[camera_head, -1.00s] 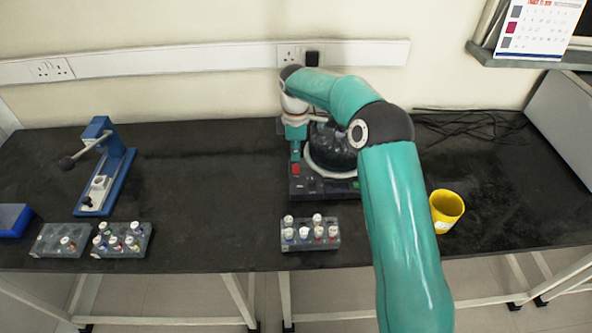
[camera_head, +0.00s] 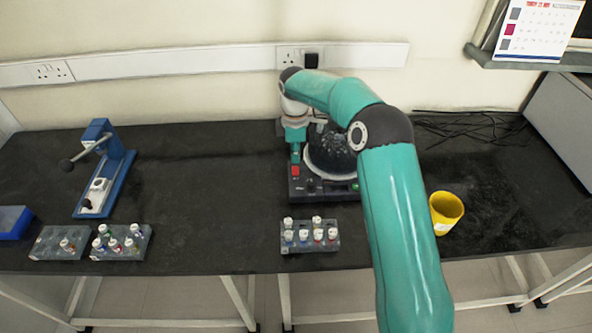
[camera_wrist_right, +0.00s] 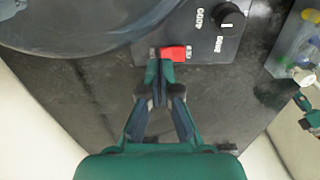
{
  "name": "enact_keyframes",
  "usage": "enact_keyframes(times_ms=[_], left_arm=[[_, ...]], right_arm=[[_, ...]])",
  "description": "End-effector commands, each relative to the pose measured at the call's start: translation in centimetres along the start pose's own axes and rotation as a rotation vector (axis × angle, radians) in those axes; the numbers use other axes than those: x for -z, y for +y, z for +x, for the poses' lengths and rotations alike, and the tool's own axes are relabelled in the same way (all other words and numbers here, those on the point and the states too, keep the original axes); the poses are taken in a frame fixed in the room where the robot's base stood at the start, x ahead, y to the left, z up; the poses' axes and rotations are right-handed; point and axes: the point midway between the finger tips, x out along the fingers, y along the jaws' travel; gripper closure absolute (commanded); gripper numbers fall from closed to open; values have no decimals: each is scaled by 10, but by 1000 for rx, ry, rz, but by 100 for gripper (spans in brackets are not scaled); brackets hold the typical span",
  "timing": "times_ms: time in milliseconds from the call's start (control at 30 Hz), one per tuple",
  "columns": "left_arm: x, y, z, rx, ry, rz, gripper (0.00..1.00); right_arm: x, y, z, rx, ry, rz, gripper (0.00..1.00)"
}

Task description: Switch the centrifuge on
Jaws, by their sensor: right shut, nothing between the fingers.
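The centrifuge (camera_head: 330,158) stands at the back middle of the black bench, its round bowl partly behind my right arm. Its red switch (camera_head: 295,171) is on the left of the front panel. In the right wrist view the red switch (camera_wrist_right: 176,53) shows behind the fingertips, beside a black knob (camera_wrist_right: 230,18). My right gripper (camera_head: 295,153) is shut and empty, pointing down at the switch. In the wrist view the closed fingertips (camera_wrist_right: 160,72) overlap the switch's left part; I cannot tell whether they touch it. My left gripper is not in view.
A tube rack (camera_head: 309,240) stands in front of the centrifuge. A yellow cup (camera_head: 446,212) is to the right of my arm. A blue press-like device (camera_head: 105,170) and two more racks are at the left. The bench between is clear.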

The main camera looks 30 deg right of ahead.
Motion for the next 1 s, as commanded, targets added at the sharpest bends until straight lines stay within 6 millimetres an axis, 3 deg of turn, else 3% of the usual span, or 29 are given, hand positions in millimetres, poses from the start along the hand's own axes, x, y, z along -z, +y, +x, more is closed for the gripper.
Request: enact_keyframes(times_ms=[1000], left_arm=[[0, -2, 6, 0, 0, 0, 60]], right_arm=[[-1, 0, 12, 1, -1, 1, 100]])
